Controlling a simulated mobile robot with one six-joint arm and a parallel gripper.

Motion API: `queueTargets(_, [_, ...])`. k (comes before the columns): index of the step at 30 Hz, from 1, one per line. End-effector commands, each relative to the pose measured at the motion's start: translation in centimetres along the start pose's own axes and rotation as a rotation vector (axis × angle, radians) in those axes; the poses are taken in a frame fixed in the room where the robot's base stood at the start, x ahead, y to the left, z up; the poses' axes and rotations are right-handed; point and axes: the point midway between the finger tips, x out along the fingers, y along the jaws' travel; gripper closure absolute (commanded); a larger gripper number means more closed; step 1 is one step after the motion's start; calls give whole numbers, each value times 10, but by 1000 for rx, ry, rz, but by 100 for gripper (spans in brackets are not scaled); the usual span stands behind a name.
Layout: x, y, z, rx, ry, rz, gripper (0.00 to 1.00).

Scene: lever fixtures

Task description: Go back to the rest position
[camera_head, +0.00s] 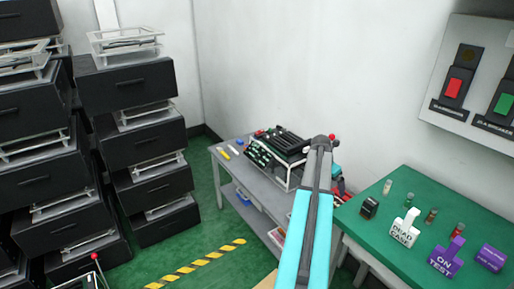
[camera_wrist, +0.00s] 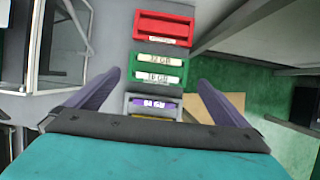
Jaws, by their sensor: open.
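My gripper (camera_wrist: 158,80) is open, its two dark purple-grey fingers apart at either side of the wrist view. Nothing is between the fingertips that I can see as held. Beyond and below them lies a row of small bins: a red bin (camera_wrist: 163,28), a green bin (camera_wrist: 160,68) marked 16 GB, and a purple-labelled bin (camera_wrist: 153,104) marked 64 GB. In the head view my teal and grey arm rises from the bottom middle over the grey workbench's right side. My gripper is mostly hidden behind the arm there.
The grey workbench (camera_head: 228,172) carries electronics in a white frame (camera_head: 290,181). A green table (camera_head: 385,235) with small blocks stands right, below a wall panel (camera_head: 455,115) with red and green switches. Dark drawer stacks (camera_head: 140,145) stand left. Green floor (camera_head: 205,235) is open between, with striped tape.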

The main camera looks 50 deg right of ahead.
Motion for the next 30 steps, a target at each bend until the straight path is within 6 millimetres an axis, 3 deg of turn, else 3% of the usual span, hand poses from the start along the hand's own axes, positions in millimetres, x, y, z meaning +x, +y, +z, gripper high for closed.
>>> queueTargets(5, [0, 5, -6, 8, 3, 3, 0])
queueTargets(11, [-3, 31, -45, 66, 23, 22, 0])
queueTargets(21, [-16, 100, -170, 266, 99, 61, 0])
queueTargets(30, [-32, 138, -288, 451, 176, 62, 0])
